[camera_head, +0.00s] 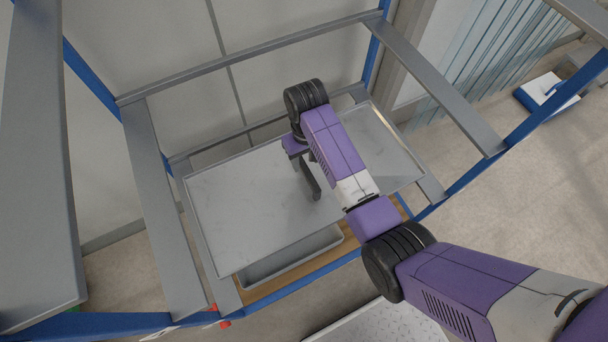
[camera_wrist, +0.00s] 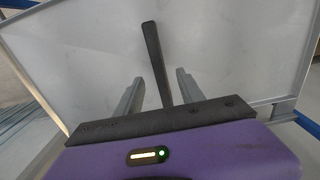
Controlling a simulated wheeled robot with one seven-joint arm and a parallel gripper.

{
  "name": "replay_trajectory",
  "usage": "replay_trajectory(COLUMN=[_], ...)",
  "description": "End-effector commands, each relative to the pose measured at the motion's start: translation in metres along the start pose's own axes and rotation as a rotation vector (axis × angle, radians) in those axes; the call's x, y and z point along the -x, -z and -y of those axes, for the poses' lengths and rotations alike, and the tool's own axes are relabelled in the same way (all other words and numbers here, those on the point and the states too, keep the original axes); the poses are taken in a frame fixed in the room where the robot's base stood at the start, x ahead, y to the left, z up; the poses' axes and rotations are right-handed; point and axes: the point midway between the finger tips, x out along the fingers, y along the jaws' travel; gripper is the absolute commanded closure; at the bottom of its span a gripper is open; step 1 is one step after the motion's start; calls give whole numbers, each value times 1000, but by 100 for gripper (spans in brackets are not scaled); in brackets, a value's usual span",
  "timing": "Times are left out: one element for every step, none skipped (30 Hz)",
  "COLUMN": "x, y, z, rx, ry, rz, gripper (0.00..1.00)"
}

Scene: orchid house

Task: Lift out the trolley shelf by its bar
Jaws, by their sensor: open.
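The trolley shelf (camera_head: 238,215) is a flat grey sheet set level in the blue-and-grey frame. It fills much of the wrist view (camera_wrist: 235,50). A dark, narrow bar (camera_head: 312,182) runs above the middle of the shelf; it also shows in the wrist view (camera_wrist: 155,58). My gripper (camera_head: 302,165) is over the shelf's middle, at the bar. In the wrist view its two grey fingers (camera_wrist: 158,86) are spread, with the bar between them and a gap on each side. The bar's near end is hidden by the gripper's dark plate.
Blue posts and grey crossbars (camera_head: 440,85) of the trolley frame surround the shelf on its sides. A grey tray (camera_head: 290,262) sits below it on a wooden board (camera_head: 345,248). A wall stands behind. Open floor (camera_head: 520,200) lies to the right.

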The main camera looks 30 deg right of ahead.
Motion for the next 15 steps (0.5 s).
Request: replay_trajectory(x=[-6, -8, -12, -16, -20, -26, -31, -35, -41, -45, -48, -52, -54, -55, -56], y=[0, 0, 0, 1, 1, 2, 2, 3, 3, 3, 3, 3, 3, 3, 3], z=[0, 0, 0, 0, 0, 0, 0, 0, 0, 0, 0, 0, 0, 0, 0], rx=[0, 0, 0, 0, 0, 0, 0, 0, 0, 0, 0, 0, 0, 0, 0], ry=[0, 0, 0, 0, 0, 0, 0, 0, 0, 0, 0, 0, 0, 0, 0], rz=[2, 1, 1, 1, 2, 1, 2, 0, 1, 0, 0, 0, -1, -2, -2], gripper=[55, 55, 55, 55, 55, 55, 55, 55, 55, 55, 55, 55, 55, 55, 55])
